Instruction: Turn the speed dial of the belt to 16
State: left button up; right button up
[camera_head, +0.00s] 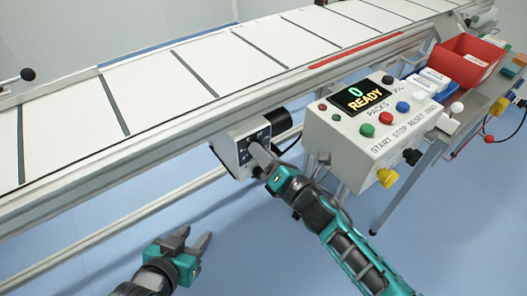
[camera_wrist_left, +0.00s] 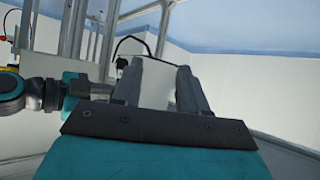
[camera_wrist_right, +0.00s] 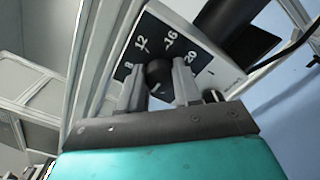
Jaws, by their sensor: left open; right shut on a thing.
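The speed dial is a black round knob (camera_wrist_right: 158,72) on a dark scale plate with the numbers 8, 12, 16 and 20, seen in the right wrist view. The knob sits between the two fingers of my right gripper (camera_wrist_right: 158,84), which is shut on it. I cannot tell where its pointer stands. In the head view the dial is on a white box (camera_head: 227,154) under the belt, and my right gripper (camera_head: 262,160) covers the knob. My left gripper (camera_head: 194,243) is open and empty, low over the blue floor, apart from everything; it also shows in the left wrist view (camera_wrist_left: 163,75).
The belt (camera_head: 160,80) runs above the dial box. A white control panel (camera_head: 350,135) with a screen reading 0 READY and several coloured buttons stands to the right. A red bin (camera_head: 466,66) is beyond it. Free floor lies around my left gripper.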

pick_arm(q)
jog(key=a+r+p, duration=0.1)
jog(key=p, duration=0.1)
jog(key=s+a+p, duration=0.1)
jog(key=p, duration=0.2)
jog(key=shift+s+a+r+y, duration=0.1)
jog(key=shift+r+y, duration=0.3)
pick_arm(e)
jog(key=m, duration=3.2)
jog(key=shift+s+a+f, duration=0.1)
jog(key=shift+f, duration=0.15)
